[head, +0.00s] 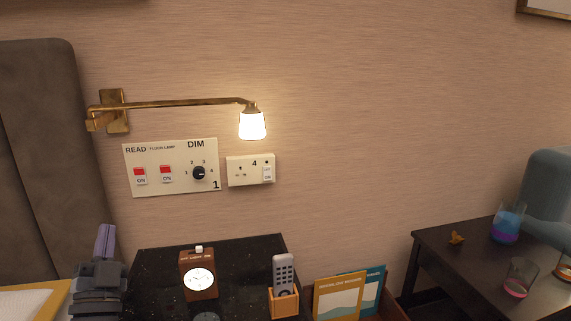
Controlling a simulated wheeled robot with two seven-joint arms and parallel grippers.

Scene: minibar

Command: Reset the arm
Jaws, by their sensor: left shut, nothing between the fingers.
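My left gripper (104,243) shows at the lower left, with its purple-grey fingers pointing up and pressed together. It is shut and empty, just left of the black nightstand (240,261). It appears apart from the things on the nightstand. The rest of the left arm runs out of the bottom of the picture. My right gripper is not in view.
A switch panel (172,167), a socket (250,170) and a lit lamp (252,124) are on the wall. A dark table (470,262) holds glasses.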

